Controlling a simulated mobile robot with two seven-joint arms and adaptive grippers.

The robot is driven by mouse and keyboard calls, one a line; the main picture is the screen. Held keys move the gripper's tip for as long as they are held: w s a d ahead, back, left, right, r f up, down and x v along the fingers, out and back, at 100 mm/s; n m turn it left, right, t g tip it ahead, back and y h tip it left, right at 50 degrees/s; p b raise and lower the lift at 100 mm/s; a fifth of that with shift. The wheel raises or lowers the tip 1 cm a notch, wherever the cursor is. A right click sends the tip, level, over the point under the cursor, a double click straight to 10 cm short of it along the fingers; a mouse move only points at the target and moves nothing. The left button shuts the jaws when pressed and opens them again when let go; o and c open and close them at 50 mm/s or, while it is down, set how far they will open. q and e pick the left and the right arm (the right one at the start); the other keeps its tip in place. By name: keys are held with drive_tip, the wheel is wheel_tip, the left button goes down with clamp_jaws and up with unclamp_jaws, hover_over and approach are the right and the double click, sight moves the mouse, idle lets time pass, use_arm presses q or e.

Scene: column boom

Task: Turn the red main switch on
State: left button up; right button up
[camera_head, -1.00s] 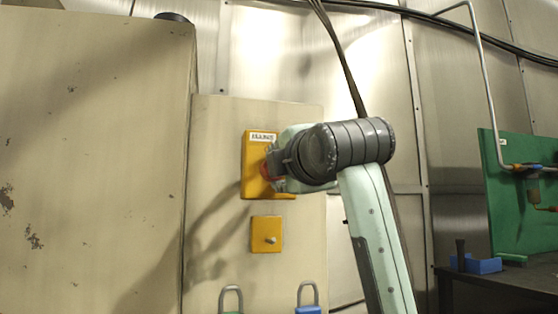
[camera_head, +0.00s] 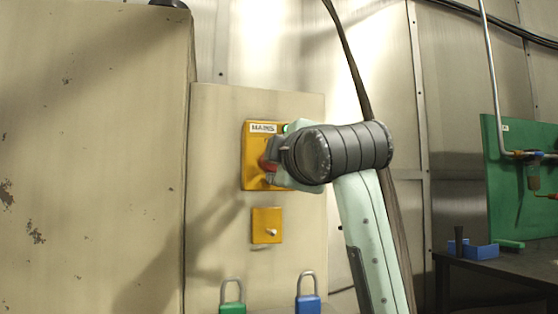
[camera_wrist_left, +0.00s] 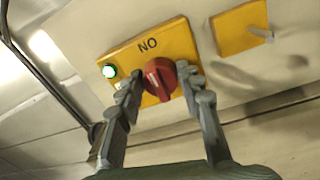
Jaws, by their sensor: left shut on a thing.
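The red main switch (camera_wrist_left: 160,78) is a round knob with a raised grip bar, on a yellow plate (camera_wrist_left: 183,38) lettered "NO" as this view is turned. In the head view the red switch (camera_head: 265,164) is mostly hidden by my left gripper (camera_head: 272,163). In the left wrist view my left gripper (camera_wrist_left: 163,84) has a finger on each side of the knob and is shut on it. A green lamp (camera_wrist_left: 109,71) glows on the plate beside the switch. My right gripper is not in view.
A smaller yellow plate with a peg (camera_head: 266,226) is below the switch. Green (camera_head: 232,308) and blue (camera_head: 308,305) padlocks are lower down. A large beige cabinet (camera_head: 90,150) stands left. A dark bench (camera_head: 500,268) and green board (camera_head: 505,200) are at right.

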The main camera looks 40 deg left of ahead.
use_arm(q)
drive_tip(key=o, duration=1.2)
drive_tip(key=shift+c, duration=0.2)
drive_tip(key=v, duration=1.2)
drive_tip(key=shift+d+f, duration=0.1)
drive_tip(key=shift+f, duration=0.05)
